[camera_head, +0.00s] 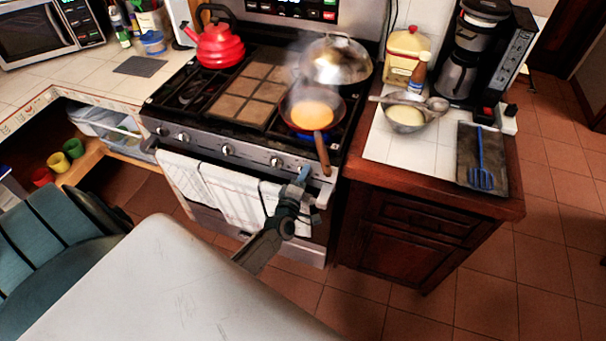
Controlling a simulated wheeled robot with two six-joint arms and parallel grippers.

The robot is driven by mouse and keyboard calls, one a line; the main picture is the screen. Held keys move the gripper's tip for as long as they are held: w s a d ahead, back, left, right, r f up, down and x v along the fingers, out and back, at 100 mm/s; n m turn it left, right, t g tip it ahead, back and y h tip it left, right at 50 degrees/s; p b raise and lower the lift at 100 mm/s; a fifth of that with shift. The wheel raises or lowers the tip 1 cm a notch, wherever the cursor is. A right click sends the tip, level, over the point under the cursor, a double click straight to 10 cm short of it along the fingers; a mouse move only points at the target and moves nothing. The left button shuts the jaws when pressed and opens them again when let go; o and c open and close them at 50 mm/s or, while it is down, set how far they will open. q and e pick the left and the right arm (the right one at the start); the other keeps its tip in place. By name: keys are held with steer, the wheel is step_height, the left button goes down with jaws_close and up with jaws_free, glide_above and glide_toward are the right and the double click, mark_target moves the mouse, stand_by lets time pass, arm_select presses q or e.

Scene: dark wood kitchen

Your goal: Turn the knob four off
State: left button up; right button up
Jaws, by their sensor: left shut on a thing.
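The stove (210,150) has a row of silver knobs along its front panel. The knobs at the left end (162,131), beside it (183,137), at the middle (228,150) and right of the middle (276,162) show clear of my gripper. My left gripper (303,176) is at the right part of the panel, its bluish fingertips shut on a knob there. The fingers hide that knob, so its angle cannot be seen. My right gripper is not in view.
A steaming pan (313,112) sits on the front right burner, its handle (323,156) jutting over the panel close to my gripper. Towels (225,190) hang on the oven door. A red kettle (216,48) and domed lid (337,60) stand behind.

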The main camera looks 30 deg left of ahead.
arm_select(q)
steer(key=shift+f+m+p, duration=0.15)
steer(key=shift+m+p, duration=1.2)
steer(key=shift+m, duration=2.05)
steer(key=o, duration=1)
steer(key=b+v, duration=0.2)
steer(key=v, duration=0.9)
steer(key=shift+a, duration=0.1)
steer(key=shift+w, duration=0.1)
